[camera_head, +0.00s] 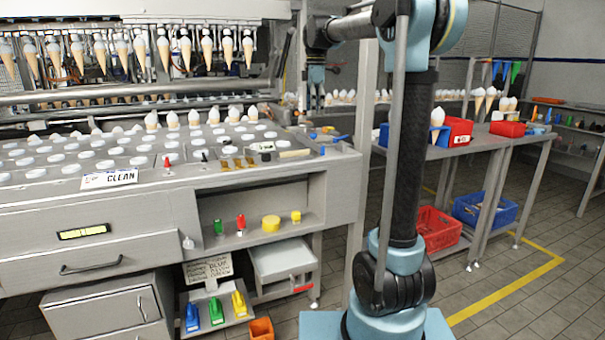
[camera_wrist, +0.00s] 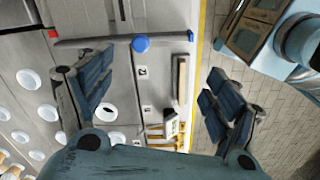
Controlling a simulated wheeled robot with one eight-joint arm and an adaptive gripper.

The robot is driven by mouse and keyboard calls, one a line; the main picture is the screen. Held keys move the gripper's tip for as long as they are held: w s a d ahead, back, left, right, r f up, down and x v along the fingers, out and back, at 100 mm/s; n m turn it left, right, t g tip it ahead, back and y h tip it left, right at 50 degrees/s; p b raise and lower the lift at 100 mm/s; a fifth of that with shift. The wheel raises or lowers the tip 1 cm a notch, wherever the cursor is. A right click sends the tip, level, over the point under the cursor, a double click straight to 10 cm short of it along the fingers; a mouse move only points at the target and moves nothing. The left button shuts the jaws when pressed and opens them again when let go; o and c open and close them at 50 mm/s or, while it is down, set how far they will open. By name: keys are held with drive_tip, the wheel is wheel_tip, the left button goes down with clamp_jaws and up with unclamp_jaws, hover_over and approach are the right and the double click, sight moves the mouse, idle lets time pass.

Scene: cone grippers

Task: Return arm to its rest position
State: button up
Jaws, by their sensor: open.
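My arm (camera_head: 408,150) stands upright in front of the camera in the head view, black and light blue. Its upper part reaches back to the left, and my gripper (camera_head: 316,98) hangs down over the right end of the machine's worktop. In the wrist view my gripper (camera_wrist: 157,102) has its two dark-blue padded fingers spread wide apart. Nothing is between the fingertips, and the worktop lies below them. The gripper is small in the head view.
The machine worktop (camera_head: 130,188) carries white discs, a CLEAN sign (camera_head: 109,179) and small tools. Cones hang (camera_head: 163,50) above it. A side table at right holds a red bin (camera_head: 508,129); red (camera_head: 437,230) and blue crates (camera_head: 481,211) sit below. Tiled floor is open at right.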

drive_tip(key=s+d+f+m+t, duration=0.1)
drive_tip(key=s+d+f+m, duration=0.45)
drive_tip(key=s, duration=0.45)
drive_tip(key=s+d+f+m, duration=0.45)
drive_tip(key=s+f, duration=0.25)
drive_tip(key=s, duration=0.3)
drive_tip(key=s+d+f+m, duration=0.2)
drive_tip(key=s+f+m, duration=0.2)
drive_tip(key=s+f, duration=0.4)
drive_tip(key=s+d+f+m+t, duration=0.1)
drive_tip(key=s+d+f+m, duration=0.1)
drive_tip(key=s+f+m, duration=0.3)
drive_tip(key=s+f, duration=0.4)
drive_tip(key=f, duration=0.3)
drive_tip(key=shift+s+d, duration=0.15)
drive_tip(key=shift+d, duration=0.15)
drive_tip(key=shift+f, duration=0.1)
drive_tip(key=shift+w+f, duration=0.2)
drive_tip(key=shift+w, duration=0.25)
